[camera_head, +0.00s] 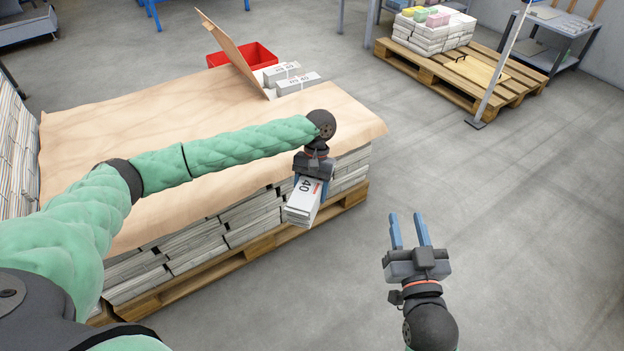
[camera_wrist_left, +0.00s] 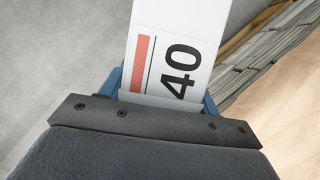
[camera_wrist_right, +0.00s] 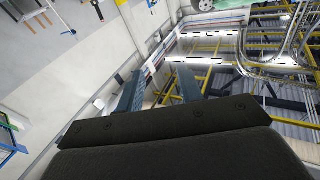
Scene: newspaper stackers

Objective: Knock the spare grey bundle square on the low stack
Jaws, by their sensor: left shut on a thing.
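A grey-white bundle (camera_head: 304,200) marked "40" with a red bar is in my left gripper (camera_head: 312,182), past the near right side of the large stack. The gripper is shut on it; the left wrist view shows the bundle (camera_wrist_left: 180,50) between the blue fingers. My right gripper (camera_head: 409,232) is open and empty over bare floor, to the right of the bundle. Its two blue fingers stand apart in the right wrist view (camera_wrist_right: 160,92). A low stack (camera_head: 425,40) of newspaper bundles sits on a wooden pallet (camera_head: 440,84) at the upper right, with coloured pieces on top.
The large stack (camera_head: 180,250) on a pallet is covered by a brown sheet (camera_head: 150,130). Two grey bundles (camera_head: 297,84) lie on its far edge beside an upright brown board (camera_head: 228,45) and a red bin (camera_head: 256,56). A pole (camera_head: 497,65) stands by the low pallet. The floor at right is clear.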

